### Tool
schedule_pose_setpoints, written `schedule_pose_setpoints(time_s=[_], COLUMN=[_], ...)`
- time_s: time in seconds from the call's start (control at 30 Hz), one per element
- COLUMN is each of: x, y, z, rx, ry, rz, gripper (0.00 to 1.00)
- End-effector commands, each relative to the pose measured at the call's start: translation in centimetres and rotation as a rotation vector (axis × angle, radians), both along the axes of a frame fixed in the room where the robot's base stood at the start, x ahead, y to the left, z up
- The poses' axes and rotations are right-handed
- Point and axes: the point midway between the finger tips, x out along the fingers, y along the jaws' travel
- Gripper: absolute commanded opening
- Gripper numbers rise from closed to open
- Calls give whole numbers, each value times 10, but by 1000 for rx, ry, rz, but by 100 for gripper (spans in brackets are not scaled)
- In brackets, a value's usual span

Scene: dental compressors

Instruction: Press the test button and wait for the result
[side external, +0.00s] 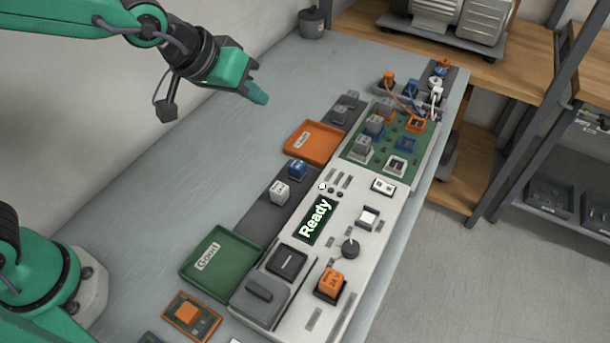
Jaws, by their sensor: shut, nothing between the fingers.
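A long white test panel (337,203) lies on the grey bench. Its dark display (315,219) reads "Ready" in light letters. No readable label shows which control is the test button. An orange block (330,281) sits in a dark socket near the panel's front. My gripper (262,96) is shut and empty, in the air above the bench, up and left of the panel and apart from it.
A green "Good" tray (221,264) and an orange tray (315,142) lie left of the panel. Blue (297,169) and white (279,192) blocks stand on a dark strip between them. A green circuit board (385,146) with grey blocks and cables lies behind.

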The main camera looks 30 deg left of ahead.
Motion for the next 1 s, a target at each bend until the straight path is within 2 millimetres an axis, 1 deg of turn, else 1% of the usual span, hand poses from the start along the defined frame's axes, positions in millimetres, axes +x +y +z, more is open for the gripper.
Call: schedule_pose_setpoints(time_s=[0.03, 0.3, 0.5, 0.7, 0.83, 1.0], x=[3, 17, 19, 15, 12, 9], y=[-13, -77, -126, -172, -193, -208], z=[-5, -25, -44, -63, -73, -80], rx=[-11, -84, -140, -193, -220, -239], ry=[2, 0, 5, 13, 18, 21], rz=[-9, -37, -60, -82, -91, -97], gripper=[0, 0, 0, 0, 0, 0])
